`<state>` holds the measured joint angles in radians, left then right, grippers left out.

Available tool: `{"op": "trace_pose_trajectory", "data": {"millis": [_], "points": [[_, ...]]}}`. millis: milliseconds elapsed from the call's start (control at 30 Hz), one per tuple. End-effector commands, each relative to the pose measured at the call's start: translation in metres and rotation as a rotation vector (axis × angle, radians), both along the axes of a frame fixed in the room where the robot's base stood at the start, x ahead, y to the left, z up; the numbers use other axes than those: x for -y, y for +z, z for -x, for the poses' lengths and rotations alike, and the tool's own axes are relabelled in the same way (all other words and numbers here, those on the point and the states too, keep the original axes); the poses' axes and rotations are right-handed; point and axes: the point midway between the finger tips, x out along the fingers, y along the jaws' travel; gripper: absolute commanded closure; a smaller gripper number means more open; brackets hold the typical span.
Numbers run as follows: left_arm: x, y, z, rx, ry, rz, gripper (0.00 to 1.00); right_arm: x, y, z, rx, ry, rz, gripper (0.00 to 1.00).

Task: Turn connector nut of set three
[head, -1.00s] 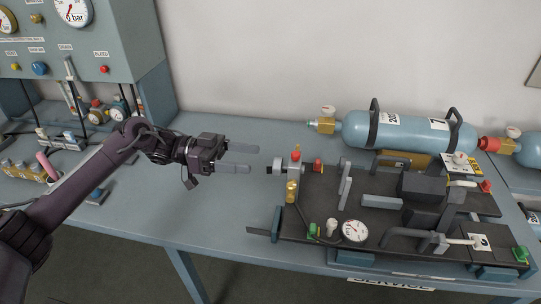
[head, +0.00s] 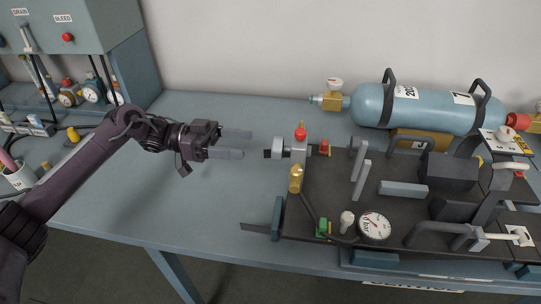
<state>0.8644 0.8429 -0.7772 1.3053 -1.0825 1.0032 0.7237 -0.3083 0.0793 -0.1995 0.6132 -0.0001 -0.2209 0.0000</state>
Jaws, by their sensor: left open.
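A breathing set (head: 345,210) lies on the blue-grey bench as a dark backplate with a gauge, hoses and valves. At its left end is a grey connector (head: 296,150) with a red knob on top and a dark stub pointing left. A brass fitting (head: 296,178) sits just below it. I cannot read a set number here. My left gripper (head: 248,144) is open and empty over the bench, its two fingers pointing right toward the dark stub, with a short gap between. My right gripper is not in view.
A blue cylinder (head: 425,108) with a brass valve lies behind the set. A grey test panel (head: 75,50) with gauges and hoses stands at the left. A white cup (head: 18,178) is at the left edge. Bare bench (head: 190,210) lies below my left gripper.

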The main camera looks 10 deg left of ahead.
Motion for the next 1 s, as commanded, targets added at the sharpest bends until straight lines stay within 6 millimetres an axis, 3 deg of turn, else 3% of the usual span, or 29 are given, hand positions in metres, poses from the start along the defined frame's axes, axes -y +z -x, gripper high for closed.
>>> {"op": "trace_pose_trajectory", "data": {"millis": [233,533,900,1000], "points": [[0.027,0.002,0.001,0.000,-0.004,0.004,0.33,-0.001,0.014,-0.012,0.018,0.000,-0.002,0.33],[0.070,0.001,0.001,0.000,-0.002,0.001,0.33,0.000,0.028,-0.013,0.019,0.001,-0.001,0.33],[0.078,-0.001,0.000,0.001,0.000,0.000,0.33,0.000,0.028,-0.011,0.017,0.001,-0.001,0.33],[0.078,-0.001,0.000,0.001,0.000,0.000,0.43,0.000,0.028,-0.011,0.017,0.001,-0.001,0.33]]}}
